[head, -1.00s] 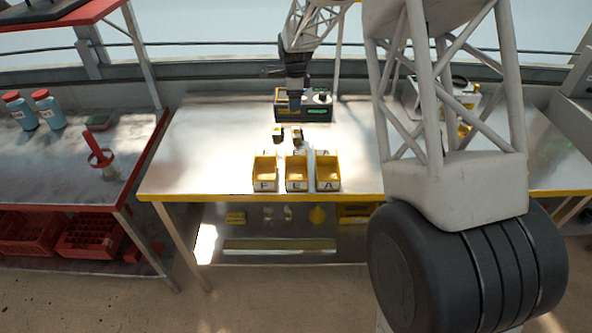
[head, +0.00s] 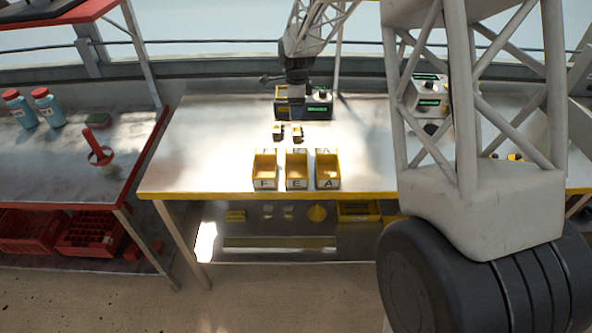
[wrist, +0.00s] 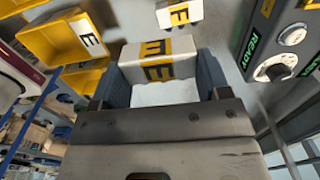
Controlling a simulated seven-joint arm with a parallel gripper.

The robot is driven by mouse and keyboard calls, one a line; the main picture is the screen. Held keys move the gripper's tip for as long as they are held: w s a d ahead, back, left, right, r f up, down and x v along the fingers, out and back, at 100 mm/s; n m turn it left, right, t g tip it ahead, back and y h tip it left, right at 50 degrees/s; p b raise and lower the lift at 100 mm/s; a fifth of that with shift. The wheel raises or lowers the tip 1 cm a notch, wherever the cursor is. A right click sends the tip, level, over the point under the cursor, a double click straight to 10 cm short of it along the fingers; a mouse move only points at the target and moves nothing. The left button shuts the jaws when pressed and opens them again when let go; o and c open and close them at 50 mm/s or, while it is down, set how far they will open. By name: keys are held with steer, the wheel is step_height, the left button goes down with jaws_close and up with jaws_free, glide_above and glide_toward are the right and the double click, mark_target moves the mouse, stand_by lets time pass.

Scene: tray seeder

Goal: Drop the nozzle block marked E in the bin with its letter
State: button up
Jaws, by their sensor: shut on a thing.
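My gripper (wrist: 160,82) is shut on a white nozzle block (wrist: 130,72) with a yellow band and a black E, seen in the wrist view. In the head view my gripper (head: 296,94) is over the back of the bench, in front of a dark instrument; the held block is hard to make out there. Three yellow bins stand at the front edge, marked F (head: 265,184), E (head: 297,184) and A (head: 328,184). The E bin is the middle one. In the wrist view, yellow bins show at upper left, one with an E label (wrist: 88,36).
Two other small blocks (head: 277,132) and (head: 297,133) stand between instrument (head: 318,106) and bins. One block (wrist: 180,13) shows beyond the held one in the wrist view. The bench (head: 205,150) is clear at left. My arm hides part of its right side.

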glide_toward(304, 158)
steer(key=s, duration=0.5)
steer(key=shift+w+a+r, duration=0.15)
steer(key=shift+r, duration=0.05)
steer(key=shift+f, duration=0.2)
steer(key=shift+f, duration=2.8)
steer(key=o, duration=1.1)
steer(key=shift+r, duration=0.1)
steer(key=shift+r, duration=3.8)
